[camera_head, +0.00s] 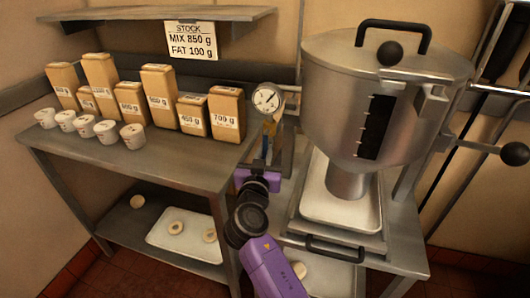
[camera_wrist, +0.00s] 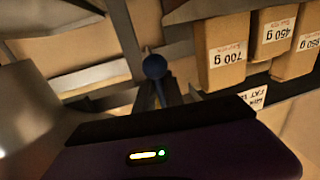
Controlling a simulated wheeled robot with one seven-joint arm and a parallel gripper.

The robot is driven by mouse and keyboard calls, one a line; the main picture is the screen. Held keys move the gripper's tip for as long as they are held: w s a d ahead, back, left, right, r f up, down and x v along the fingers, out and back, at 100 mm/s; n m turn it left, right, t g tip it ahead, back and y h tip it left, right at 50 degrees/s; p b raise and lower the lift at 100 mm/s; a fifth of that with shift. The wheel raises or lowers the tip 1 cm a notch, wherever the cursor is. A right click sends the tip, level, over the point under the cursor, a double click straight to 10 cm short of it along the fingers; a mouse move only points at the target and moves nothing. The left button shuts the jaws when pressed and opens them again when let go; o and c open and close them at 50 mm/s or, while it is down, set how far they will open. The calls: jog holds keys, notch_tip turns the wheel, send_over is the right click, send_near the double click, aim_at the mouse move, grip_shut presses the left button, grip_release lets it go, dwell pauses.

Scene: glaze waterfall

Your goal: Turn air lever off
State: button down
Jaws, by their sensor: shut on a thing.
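The air lever ends in a round blue knob (camera_wrist: 155,66), seen at the middle of the wrist view. My gripper (camera_wrist: 157,84) is shut on the lever at this knob, with a dark finger on each side. In the head view my gripper (camera_head: 266,142) reaches up just below the round pressure gauge (camera_head: 267,98), beside the steel hopper. The lever is too small there, and partly covered by my gripper, to tell its angle.
The large steel hopper (camera_head: 340,85) stands to the right over a white tray (camera_head: 340,210). A steel table (camera_head: 150,165) on the left bears several labelled brown packs and white cups. A 700 g pack (camera_head: 227,112) stands close left of my gripper. A shelf (camera_head: 155,14) is above.

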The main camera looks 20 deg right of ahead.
dwell(0.3)
jog(key=shift+s+d+r+n+p, duration=0.1)
jog(key=shift+s+d+n+p, duration=0.2)
jog(key=shift+n, duration=0.35)
jog(key=shift+s+d+r+n+p, duration=0.1)
jog(key=shift+d+n+p, duration=0.2)
jog(key=shift+n, duration=0.35)
jog(key=s+d+r+n+g+p, duration=0.1)
jog(key=r+n+p, duration=0.1)
jog(key=n+p, duration=0.3)
jog(key=s+d+r+n+g+h+p, duration=0.1)
jog(key=d+r+n+p, duration=0.1)
jog(key=n+p, duration=0.4)
jog(key=shift+s+r+n+g+p, duration=0.15)
jog(key=shift+r+n+g+p, duration=0.3)
jog(key=shift+n, duration=0.85)
jog(key=shift+r, duration=0.1)
jog(key=c, duration=1.4)
grip_release()
jog(key=shift+c, duration=0.2)
